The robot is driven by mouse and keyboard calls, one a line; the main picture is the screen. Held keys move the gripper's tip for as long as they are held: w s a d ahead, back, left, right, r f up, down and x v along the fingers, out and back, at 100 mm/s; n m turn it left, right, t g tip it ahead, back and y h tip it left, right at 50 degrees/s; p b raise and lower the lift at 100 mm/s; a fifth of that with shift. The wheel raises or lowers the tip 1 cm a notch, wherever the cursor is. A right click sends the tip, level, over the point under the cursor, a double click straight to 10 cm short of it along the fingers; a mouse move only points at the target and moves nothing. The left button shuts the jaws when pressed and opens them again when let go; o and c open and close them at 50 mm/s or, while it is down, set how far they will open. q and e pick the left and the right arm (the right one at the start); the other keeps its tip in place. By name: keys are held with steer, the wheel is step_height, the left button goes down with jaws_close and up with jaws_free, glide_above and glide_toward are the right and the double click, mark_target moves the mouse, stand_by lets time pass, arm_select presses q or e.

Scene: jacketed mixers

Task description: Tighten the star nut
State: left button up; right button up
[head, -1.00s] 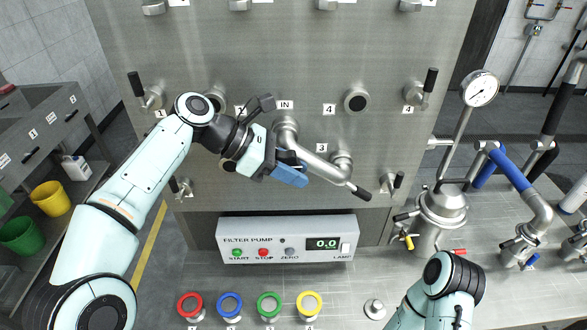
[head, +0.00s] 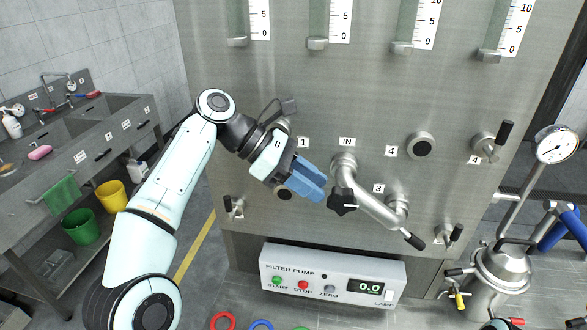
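The black star nut (head: 342,203) sits on the bent steel pipe (head: 372,208) below the IN label, on the steel panel. My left gripper (head: 322,187) is just to the left of the star nut in the picture, with its two blue fingers pointing toward it. The fingers are a little apart, with nothing visible between them. They look clear of the nut, though the depth is hard to judge. My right gripper is out of view.
A black-handled lever (head: 414,240) ends the pipe at lower right. The filter pump box (head: 333,277) is below. A gauge (head: 556,145) and steel vessel (head: 502,268) stand at right. A sink bench (head: 75,150) with green (head: 78,226) and yellow buckets (head: 111,194) is at left.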

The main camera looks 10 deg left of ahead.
arm_select(q)
steer(key=shift+v, duration=2.3)
